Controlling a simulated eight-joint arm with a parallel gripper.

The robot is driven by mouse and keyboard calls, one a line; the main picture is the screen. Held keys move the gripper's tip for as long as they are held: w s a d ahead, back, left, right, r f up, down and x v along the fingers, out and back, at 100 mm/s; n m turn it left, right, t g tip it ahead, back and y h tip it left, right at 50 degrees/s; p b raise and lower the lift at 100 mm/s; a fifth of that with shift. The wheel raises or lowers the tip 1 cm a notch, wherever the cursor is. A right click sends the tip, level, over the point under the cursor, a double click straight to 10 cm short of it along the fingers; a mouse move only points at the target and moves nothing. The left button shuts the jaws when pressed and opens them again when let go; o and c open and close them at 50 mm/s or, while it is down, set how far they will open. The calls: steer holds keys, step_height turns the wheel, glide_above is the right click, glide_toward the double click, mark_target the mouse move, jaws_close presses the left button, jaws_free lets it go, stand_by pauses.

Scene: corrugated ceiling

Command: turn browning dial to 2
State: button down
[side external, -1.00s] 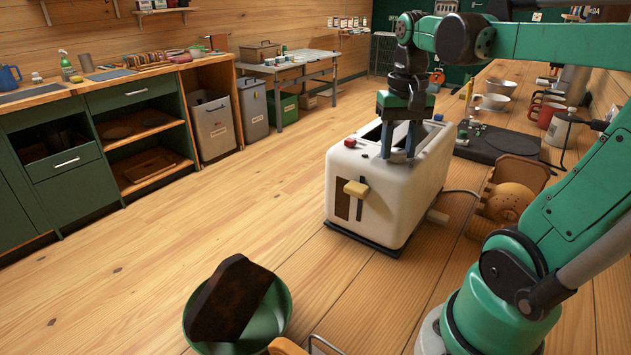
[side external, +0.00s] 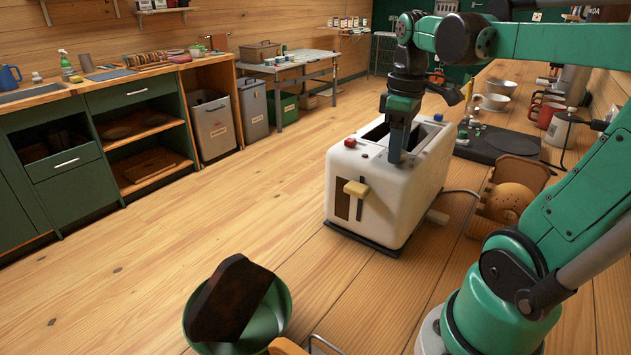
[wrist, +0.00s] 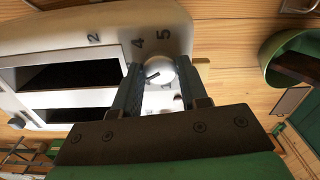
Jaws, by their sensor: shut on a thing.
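The white toaster (side external: 400,205) stands upright on the wooden counter, with two open slots on top. My gripper (side external: 395,158) points down at the near end of its top. In the wrist view the two fingers of my gripper (wrist: 158,98) are closed on both sides of the round white browning dial (wrist: 160,70). The dial has a short dark pointer mark; I cannot tell which number it points at. In the side view the fingers hide the dial.
A yellow lever (side external: 356,188) sticks out of the toaster's near end, and a red button (side external: 350,142) sits on its top edge. A green bowl (side external: 270,325) with a dark brown slab (side external: 230,300) is at the front. A bread holder (side external: 510,190) stands to the right.

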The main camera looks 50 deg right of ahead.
steer(key=shift+n, duration=1.9)
steer(key=shift+c, duration=2.3)
jaws_free()
steer(key=shift+r, duration=2.8)
